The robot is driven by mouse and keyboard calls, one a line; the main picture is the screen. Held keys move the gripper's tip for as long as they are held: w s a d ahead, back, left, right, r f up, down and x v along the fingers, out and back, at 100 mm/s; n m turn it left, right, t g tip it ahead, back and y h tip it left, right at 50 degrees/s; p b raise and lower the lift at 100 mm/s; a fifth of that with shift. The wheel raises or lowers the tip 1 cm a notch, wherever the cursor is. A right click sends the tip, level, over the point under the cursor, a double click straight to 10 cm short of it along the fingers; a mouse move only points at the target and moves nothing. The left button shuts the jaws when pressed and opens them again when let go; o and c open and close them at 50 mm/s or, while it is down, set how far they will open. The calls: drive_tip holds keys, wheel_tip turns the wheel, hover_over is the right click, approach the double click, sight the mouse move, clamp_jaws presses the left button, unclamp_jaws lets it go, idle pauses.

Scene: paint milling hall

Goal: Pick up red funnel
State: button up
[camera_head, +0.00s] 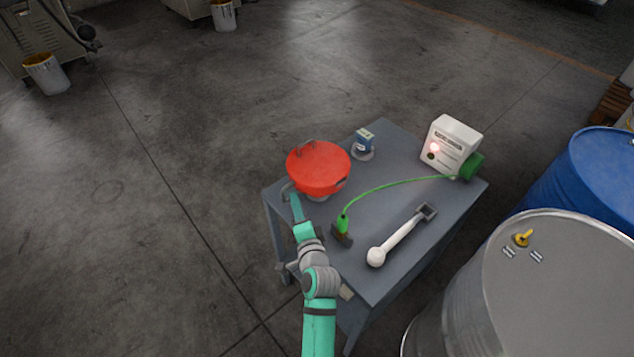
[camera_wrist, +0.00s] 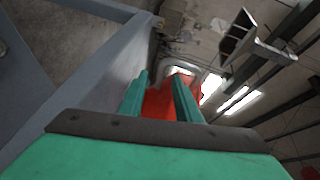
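The red funnel (camera_head: 320,166) is a wide, round red shape at the table's far left corner, with grey metal parts by its upper rim and below it. My gripper (camera_head: 293,198) is at its lower left side, low near the table edge. In the wrist view my gripper's two teal fingers (camera_wrist: 160,90) stand apart, and the red funnel (camera_wrist: 158,105) shows between and beyond them. I cannot tell whether the fingers touch it. The far part of the funnel is hidden by the right finger.
The grey table (camera_head: 385,285) also bears a blue-and-white container (camera_head: 364,141), a white box (camera_head: 452,143) with a green cable (camera_head: 385,186), and a white-handled tool (camera_head: 400,236). A steel drum (camera_head: 560,290) and a blue drum (camera_head: 590,180) stand at right.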

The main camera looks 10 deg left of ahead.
drive_tip(key=shift+x, duration=1.35)
drive_tip(key=shift+s, duration=0.1)
clamp_jaws()
drive_tip(key=shift+r, duration=0.1)
